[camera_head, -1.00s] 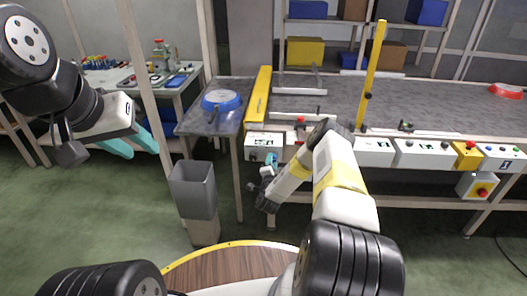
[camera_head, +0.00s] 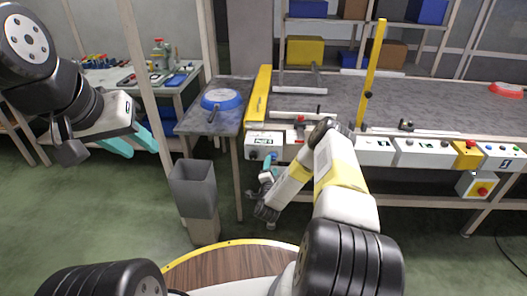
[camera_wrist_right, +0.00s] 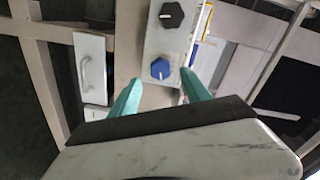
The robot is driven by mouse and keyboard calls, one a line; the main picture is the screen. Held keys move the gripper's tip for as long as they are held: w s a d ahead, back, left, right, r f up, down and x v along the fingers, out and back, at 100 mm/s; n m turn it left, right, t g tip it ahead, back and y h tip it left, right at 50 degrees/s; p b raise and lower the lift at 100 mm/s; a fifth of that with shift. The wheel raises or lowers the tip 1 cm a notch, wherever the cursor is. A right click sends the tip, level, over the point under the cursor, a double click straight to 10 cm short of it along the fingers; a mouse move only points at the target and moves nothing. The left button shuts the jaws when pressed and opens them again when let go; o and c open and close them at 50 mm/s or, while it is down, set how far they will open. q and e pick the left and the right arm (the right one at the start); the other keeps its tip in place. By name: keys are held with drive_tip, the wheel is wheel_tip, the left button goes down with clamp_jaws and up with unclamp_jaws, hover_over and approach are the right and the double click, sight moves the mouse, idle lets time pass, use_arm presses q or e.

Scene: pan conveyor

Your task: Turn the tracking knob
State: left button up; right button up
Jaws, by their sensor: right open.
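A white control box (camera_head: 265,139) sits at the conveyor's front left corner. In the right wrist view its panel carries a black knob (camera_wrist_right: 171,14) and a blue knob (camera_wrist_right: 160,68); I cannot read which one is labelled tracking. My right gripper (camera_wrist_right: 160,77) is open, with its teal fingertips on either side of the blue knob and a gap to each side. In the head view the right gripper (camera_head: 271,164) is small and partly hidden at the box's front. My left gripper (camera_head: 145,153) is open and empty at the left, away from the conveyor.
The grey conveyor (camera_head: 310,102) has yellow guards and more control boxes (camera_head: 422,153) along its front. A blue pan (camera_head: 221,100) lies on the side table (camera_head: 193,121). A grey bin (camera_head: 193,188) stands on the floor below. A red pan (camera_head: 507,90) is far right.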

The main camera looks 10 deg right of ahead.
drive_tip(key=shift+v, duration=1.7)
